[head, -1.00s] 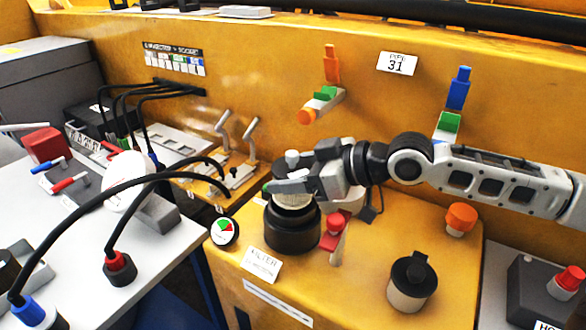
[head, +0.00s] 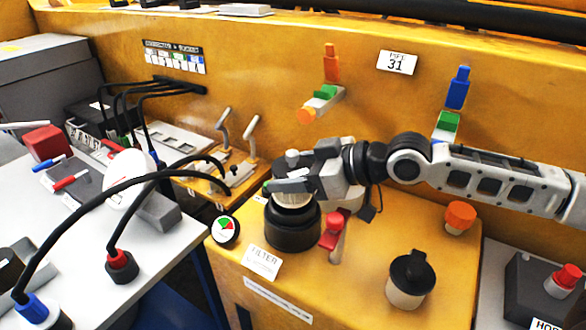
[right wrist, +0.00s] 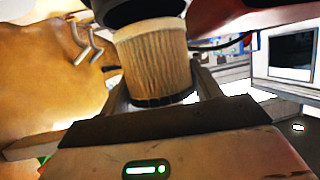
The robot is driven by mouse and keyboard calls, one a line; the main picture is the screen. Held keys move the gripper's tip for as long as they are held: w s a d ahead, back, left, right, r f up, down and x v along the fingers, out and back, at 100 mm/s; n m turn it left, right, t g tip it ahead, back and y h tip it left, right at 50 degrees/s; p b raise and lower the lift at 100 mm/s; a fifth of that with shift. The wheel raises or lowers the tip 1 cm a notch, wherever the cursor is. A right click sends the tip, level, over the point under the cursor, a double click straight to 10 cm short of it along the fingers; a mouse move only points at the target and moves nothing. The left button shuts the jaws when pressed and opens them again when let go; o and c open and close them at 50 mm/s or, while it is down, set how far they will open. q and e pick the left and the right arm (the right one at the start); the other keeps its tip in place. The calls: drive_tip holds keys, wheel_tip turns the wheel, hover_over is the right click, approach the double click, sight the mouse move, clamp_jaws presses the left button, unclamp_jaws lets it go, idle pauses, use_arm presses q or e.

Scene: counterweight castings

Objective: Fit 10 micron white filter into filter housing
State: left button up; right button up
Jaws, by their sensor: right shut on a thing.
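The filter housing (head: 292,228) is a black round cup on the yellow deck, beside a label reading FILTER (head: 263,262). My right gripper (head: 288,187) is directly above it, shut on the pale pleated filter (head: 292,201). In the head view only a narrow band of the filter shows between the gripper and the housing's mouth. In the right wrist view the filter (right wrist: 157,62) stands between the fingers, its dark-rimmed end near the palm and its other end at the black housing (right wrist: 140,10). How deep it sits is hidden. My left gripper is not in view.
A red-topped lever (head: 333,232) stands close right of the housing. A black-lidded cup (head: 408,278) and an orange knob (head: 460,217) are farther right. A round gauge (head: 225,230) is at left. Black cables (head: 95,195) arch over the grey bench.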

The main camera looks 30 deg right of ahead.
drive_tip(key=shift+f+b, duration=1.2)
drive_tip(key=shift+f, duration=0.85)
drive_tip(key=shift+r, duration=0.2)
drive_tip(key=shift+r+p, duration=1.55)
drive_tip(key=shift+p, duration=0.1)
drive_tip(key=shift+f+b, duration=1)
drive_tip(key=shift+f, duration=0.65)
drive_tip(key=o, duration=1.1)
drive_tip(key=shift+o, duration=0.2)
drive_tip(key=shift+f, duration=0.1)
